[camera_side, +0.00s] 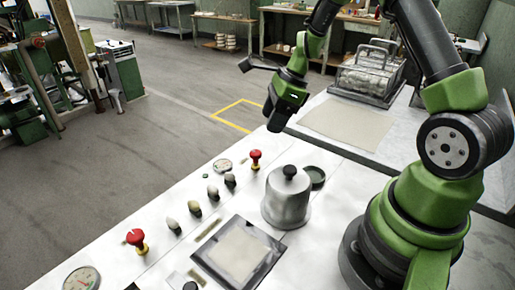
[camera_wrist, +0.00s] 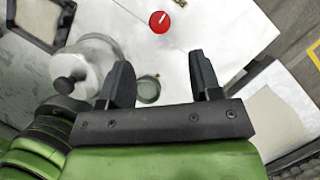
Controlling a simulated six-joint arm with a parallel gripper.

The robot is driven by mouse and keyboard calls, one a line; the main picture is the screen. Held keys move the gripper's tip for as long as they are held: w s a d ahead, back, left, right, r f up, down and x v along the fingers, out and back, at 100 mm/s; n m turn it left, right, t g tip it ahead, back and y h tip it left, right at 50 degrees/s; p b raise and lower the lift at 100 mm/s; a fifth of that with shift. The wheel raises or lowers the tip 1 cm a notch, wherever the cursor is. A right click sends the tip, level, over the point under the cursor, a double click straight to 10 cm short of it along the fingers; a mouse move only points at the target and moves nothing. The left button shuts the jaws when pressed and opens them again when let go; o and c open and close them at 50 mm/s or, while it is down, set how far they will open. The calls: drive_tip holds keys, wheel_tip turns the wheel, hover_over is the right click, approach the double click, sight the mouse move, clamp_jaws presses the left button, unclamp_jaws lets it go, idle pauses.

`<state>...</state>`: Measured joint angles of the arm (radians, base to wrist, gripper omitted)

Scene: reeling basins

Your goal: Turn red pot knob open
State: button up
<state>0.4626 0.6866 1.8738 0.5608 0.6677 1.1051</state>
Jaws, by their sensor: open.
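Two red knobs on yellow stems stand on the white bench in the side view. One red knob (camera_side: 255,155) is beside the metal pot, the other red knob (camera_side: 136,237) is nearer the camera at the left. A single red knob (camera_wrist: 159,22), with a white mark, shows from above at the top of the wrist view. My gripper (camera_side: 272,115) hangs above and behind the knob beside the pot, apart from it. In the wrist view its two fingers (camera_wrist: 161,75) are spread with nothing held between them, and the knob lies beyond their tips.
The lidded metal pot (camera_side: 287,200) stands close to the knob, with a dark round dish (camera_side: 314,177) behind it. Several small knobs (camera_side: 212,192), gauges and a framed pale panel (camera_side: 238,253) are on the bench. A wire rack (camera_side: 368,75) stands at the back right.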

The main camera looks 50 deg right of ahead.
sight(256, 152)
drive_tip(key=x, duration=0.9)
drive_tip(key=shift+w+a+f, duration=0.1)
drive_tip(key=shift+a+f, duration=0.05)
drive_tip(key=shift+f, duration=0.15)
drive_tip(key=c, duration=0.9)
